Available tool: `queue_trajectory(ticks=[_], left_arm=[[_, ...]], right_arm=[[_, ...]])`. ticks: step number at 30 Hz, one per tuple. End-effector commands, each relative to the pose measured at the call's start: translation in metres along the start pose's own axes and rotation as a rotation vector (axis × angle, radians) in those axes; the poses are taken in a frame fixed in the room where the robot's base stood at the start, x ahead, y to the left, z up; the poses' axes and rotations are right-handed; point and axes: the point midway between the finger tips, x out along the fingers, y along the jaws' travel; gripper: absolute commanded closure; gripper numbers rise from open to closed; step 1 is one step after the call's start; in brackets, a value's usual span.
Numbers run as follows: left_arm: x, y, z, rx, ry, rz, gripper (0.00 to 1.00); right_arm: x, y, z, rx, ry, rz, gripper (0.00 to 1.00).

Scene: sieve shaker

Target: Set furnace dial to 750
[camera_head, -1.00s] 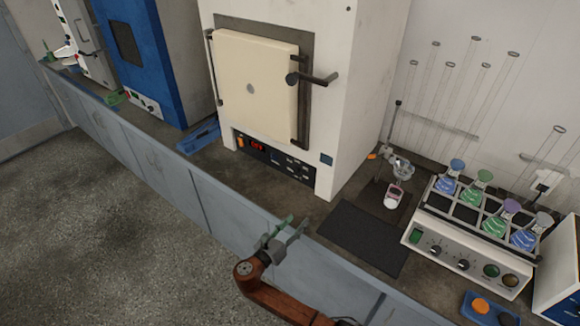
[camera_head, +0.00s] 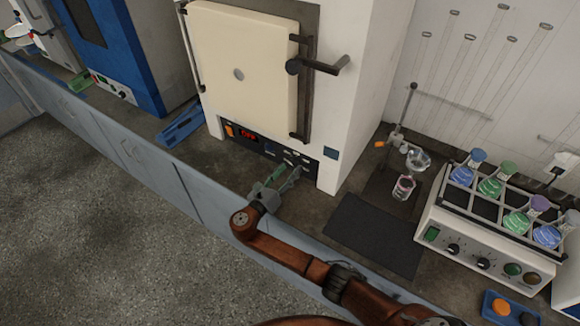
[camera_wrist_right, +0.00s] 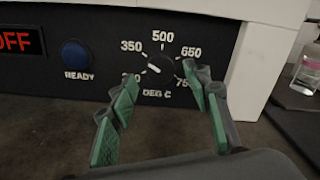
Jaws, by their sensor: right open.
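The furnace (camera_head: 245,75) is a white box with a cream door, its black control panel (camera_head: 262,146) low on the front. In the right wrist view the dial (camera_wrist_right: 160,64) is a small dark knob with a white mark pointing lower left. Labels 350, 500 and 650 ring it above "DEG C". A finger partly covers 750 at lower right, and another partly covers the lower-left number. My right gripper (camera_head: 283,174), with green finger pads, is open in front of the panel; in the wrist view its fingers (camera_wrist_right: 164,88) are apart, empty, below and either side of the dial.
The red display (camera_wrist_right: 15,41) reads OFF, beside a blue READY button (camera_wrist_right: 76,53). Right of the furnace are a dark mat (camera_head: 372,235), a small glass vessel (camera_head: 403,188) and a shaker with coloured flasks (camera_head: 490,220). A blue object (camera_head: 182,122) lies left.

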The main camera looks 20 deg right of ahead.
Motion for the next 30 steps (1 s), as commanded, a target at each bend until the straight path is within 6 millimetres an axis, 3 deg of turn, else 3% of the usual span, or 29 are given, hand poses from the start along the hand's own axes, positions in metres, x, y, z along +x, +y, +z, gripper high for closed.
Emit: queue_trajectory(ticks=[2, 6, 12, 15, 30], left_arm=[[0.003, 0.0, 0.004, 0.0, -0.005, 0.0, 1.0], [0.005, -0.001, -0.007, 0.002, 0.008, 0.0, 1.0], [0.005, -0.003, -0.038, 0.008, 0.047, -0.002, 1.0], [0.005, -0.003, -0.042, 0.009, 0.053, -0.003, 1.0], [0.005, -0.001, -0.015, 0.003, 0.018, -0.001, 1.0]], right_arm=[[0.011, 0.0, -0.001, 0.0, -0.001, -0.002, 0.55], [0.022, 0.001, 0.0, 0.0, -0.001, 0.002, 0.55], [0.025, 0.002, 0.001, 0.001, -0.001, 0.003, 0.55], [0.024, 0.003, 0.001, 0.001, -0.001, 0.004, 0.55], [0.024, 0.002, 0.001, 0.001, -0.001, 0.004, 0.88]])
